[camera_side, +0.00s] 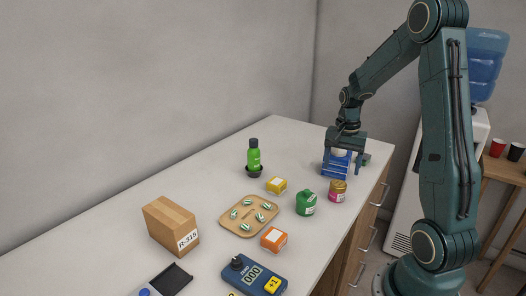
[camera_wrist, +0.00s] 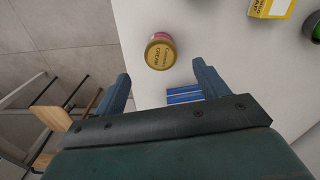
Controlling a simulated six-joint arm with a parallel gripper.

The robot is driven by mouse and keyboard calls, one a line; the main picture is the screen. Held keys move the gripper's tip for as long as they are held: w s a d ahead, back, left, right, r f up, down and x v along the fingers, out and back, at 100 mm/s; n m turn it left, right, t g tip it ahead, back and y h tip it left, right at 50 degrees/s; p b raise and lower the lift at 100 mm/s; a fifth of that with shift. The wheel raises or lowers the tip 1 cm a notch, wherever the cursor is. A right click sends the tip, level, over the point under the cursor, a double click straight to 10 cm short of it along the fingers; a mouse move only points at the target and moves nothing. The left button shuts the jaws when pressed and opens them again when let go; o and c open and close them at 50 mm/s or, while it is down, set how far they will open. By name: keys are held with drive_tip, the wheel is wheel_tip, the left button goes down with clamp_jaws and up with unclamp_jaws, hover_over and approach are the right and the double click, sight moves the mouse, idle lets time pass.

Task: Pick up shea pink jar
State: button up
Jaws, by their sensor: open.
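The shea pink jar (camera_side: 338,192) stands upright near the right edge of the counter in the side view, with a gold lid and a pink body. In the wrist view the jar (camera_wrist: 161,52) shows its gold, lettered lid, just beyond the fingertips and between their lines.
A yellow box (camera_side: 277,185), a green bottle (camera_side: 254,158) and a wooden tray (camera_side: 230,222) are further left. The counter edge is close on the right.

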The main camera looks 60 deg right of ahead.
sight(339, 183)
drive_tip(key=shift+f, duration=2.4)
drive_tip(key=shift+d+f, duration=0.1)
drive_tip(key=shift+f, duration=2.5)
drive_tip(key=shift+c, duration=0.4)
drive_tip(key=c, duration=1)
